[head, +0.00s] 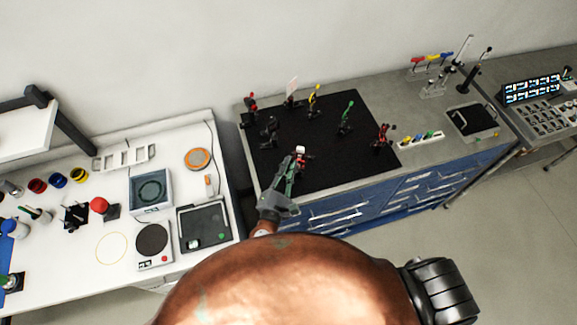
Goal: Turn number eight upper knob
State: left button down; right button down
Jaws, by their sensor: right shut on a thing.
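My right gripper (287,172) is over the front left part of a black breadboard (350,160). Its fingers are shut at a small mount with a white and red top (301,153). The knob between the fingertips is mostly hidden by them, and no number can be read at this size. Other small mounts stand on the board: a red and black one (252,103), a dark one (269,130), a yellow one (314,95), a green one (347,115) and a red one (382,135). My left gripper is not in view.
A white bench (120,230) on the left holds a balance (151,190), a hotplate (153,240) and a dark tray (204,230). A strip with coloured knobs (421,138) lies right of the board. Blue drawers (400,193) are below the board's front edge.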

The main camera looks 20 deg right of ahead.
jog(key=c, duration=1.9)
grip_release()
jog(key=shift+c, duration=0.2)
